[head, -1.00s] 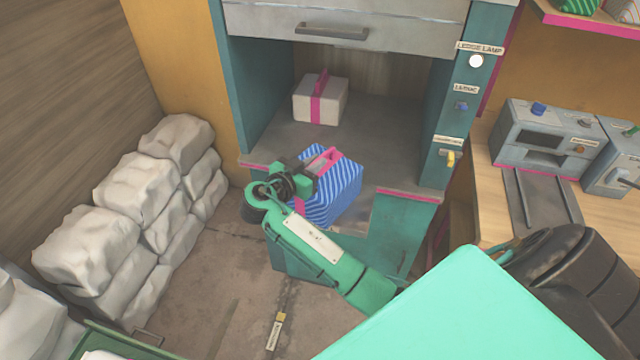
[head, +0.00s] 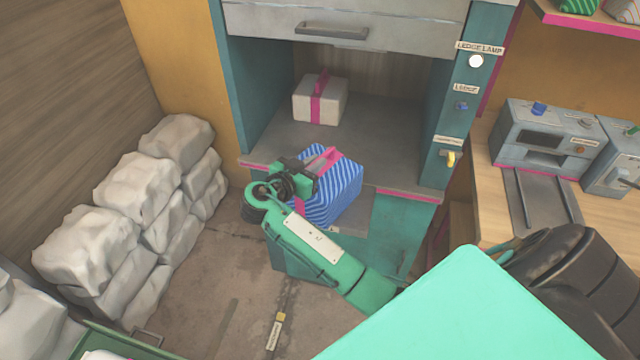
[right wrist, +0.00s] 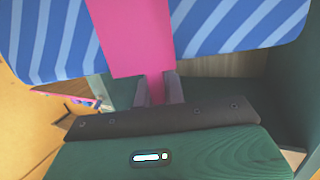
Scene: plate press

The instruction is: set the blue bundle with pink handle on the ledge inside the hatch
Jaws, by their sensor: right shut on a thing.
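The blue striped bundle with a pink handle (head: 338,192) hangs from my right gripper (head: 318,168), which is shut on the pink handle. In the head view the bundle is at the front edge of the grey ledge (head: 400,166) inside the open hatch; I cannot tell whether it touches the ledge. In the right wrist view the bundle (right wrist: 215,30) fills the top, with its pink band running down between the two fingers (right wrist: 159,88). My left gripper does not show.
A white bundle with a pink band (head: 320,101) stands further back on the ledge, to the left. The ledge to its right is clear. The raised hatch door (head: 345,20) is above. White sacks (head: 150,190) are stacked at left. A labelled switch post (head: 455,120) stands at right.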

